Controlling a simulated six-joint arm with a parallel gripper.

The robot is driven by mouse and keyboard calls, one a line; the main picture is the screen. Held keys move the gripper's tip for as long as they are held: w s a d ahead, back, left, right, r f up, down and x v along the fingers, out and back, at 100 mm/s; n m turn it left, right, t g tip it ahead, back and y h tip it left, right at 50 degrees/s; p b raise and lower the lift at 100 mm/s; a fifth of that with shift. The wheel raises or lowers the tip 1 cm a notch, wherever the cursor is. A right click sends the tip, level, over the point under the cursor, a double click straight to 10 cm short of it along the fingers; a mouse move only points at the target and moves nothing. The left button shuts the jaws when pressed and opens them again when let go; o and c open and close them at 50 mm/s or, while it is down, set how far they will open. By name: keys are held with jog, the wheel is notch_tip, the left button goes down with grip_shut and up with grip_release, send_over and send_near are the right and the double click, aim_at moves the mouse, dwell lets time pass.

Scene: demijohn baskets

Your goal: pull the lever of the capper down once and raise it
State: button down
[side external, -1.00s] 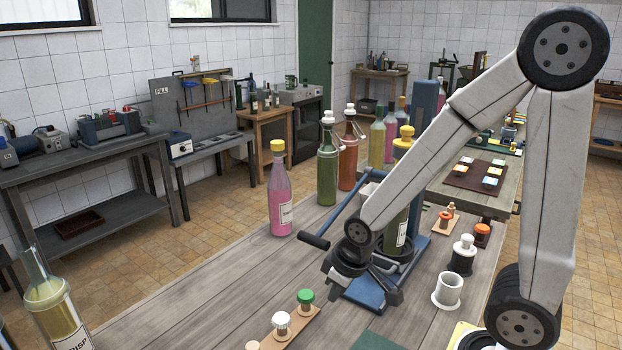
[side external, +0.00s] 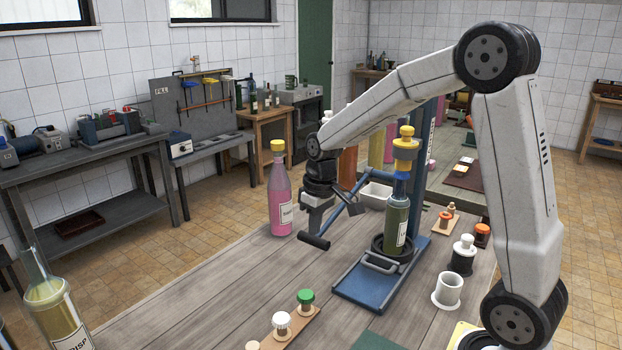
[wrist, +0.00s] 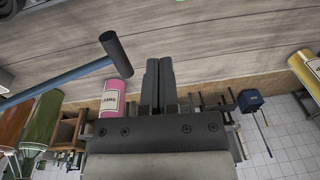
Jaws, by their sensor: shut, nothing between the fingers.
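The capper has a blue base (side external: 375,288), a blue column and a yellow head (side external: 405,150). A green bottle (side external: 396,222) stands upright in it under the head. The lever is tilted down, with its dark handle (side external: 314,242) at the low outer end; it also shows in the wrist view (wrist: 116,52). My gripper (side external: 312,232) is shut and empty, pointing down beside the handle. In the wrist view a small gap separates the handle from my fingertips (wrist: 159,62). My gripper and forearm hide part of the lever and surroundings in the side view.
A pink bottle (side external: 280,195) with a yellow cap stands just left of my gripper. A white bin (side external: 375,193) lies behind the capper. Stoppers on a wooden strip (side external: 290,330) and a white cup (side external: 447,290) stand nearer.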

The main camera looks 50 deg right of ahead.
jog(key=w+d+r, duration=0.2)
jog(key=d+r, duration=0.1)
jog(key=d, duration=0.2)
jog(key=w+d+r+g+y, duration=0.1)
jog(key=w+d+r, duration=0.2)
jog(key=d+r, duration=0.1)
jog(key=shift+d+y, duration=0.3)
jog(key=shift+d, duration=0.6)
jog(key=shift+w, duration=0.1)
jog(key=x, duration=1.4)
jog(key=shift+a, duration=0.1)
